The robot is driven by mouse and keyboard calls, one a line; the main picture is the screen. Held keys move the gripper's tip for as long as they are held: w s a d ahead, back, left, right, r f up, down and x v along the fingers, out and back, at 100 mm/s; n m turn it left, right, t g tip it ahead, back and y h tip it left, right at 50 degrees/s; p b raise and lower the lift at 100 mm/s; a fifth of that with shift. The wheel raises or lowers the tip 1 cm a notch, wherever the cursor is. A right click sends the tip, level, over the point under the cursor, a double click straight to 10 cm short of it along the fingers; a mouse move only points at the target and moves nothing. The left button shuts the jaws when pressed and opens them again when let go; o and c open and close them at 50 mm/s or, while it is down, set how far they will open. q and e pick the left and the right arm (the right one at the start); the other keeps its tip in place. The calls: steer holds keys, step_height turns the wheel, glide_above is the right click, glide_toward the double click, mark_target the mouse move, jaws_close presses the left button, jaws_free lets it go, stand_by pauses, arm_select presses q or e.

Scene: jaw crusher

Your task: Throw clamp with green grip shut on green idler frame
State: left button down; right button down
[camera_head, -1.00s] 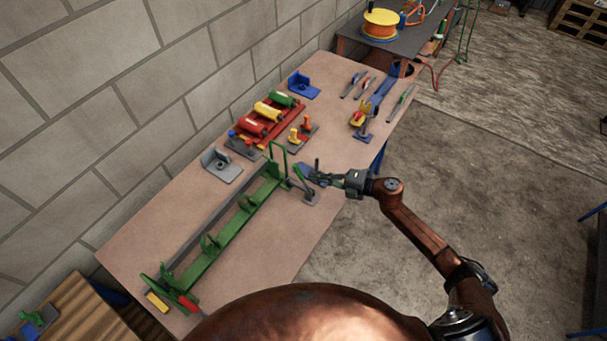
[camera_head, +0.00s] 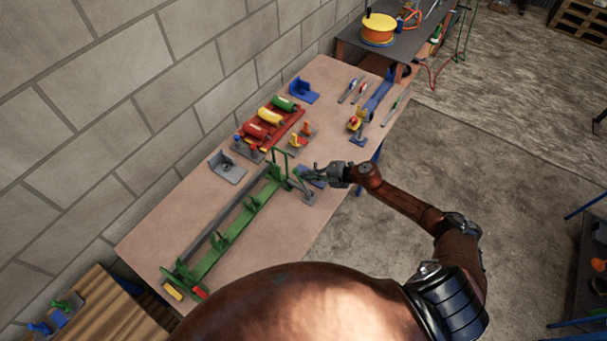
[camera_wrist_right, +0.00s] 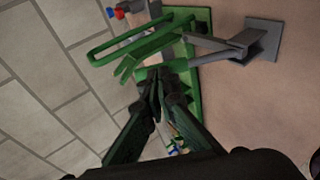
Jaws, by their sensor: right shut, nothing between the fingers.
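The green idler frame (camera_head: 235,229) lies lengthwise on the workbench, with an upright green hoop (camera_head: 280,162) at its far end. The clamp (camera_head: 308,197) stands beside that end on a grey base. In the right wrist view the clamp's grey arms and base (camera_wrist_right: 262,40) reach toward the frame's green end plate (camera_wrist_right: 186,85). My left gripper is out of view.
A red rack (camera_head: 273,133) with green, yellow and red rollers stands behind. A grey bracket (camera_head: 228,168) and a blue bracket (camera_head: 304,91) lie near the wall. Tools lie at the far right. The bench (camera_head: 290,240) is bare in front of the frame.

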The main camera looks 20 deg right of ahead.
stand_by(0.4)
steer(key=v, duration=1.4)
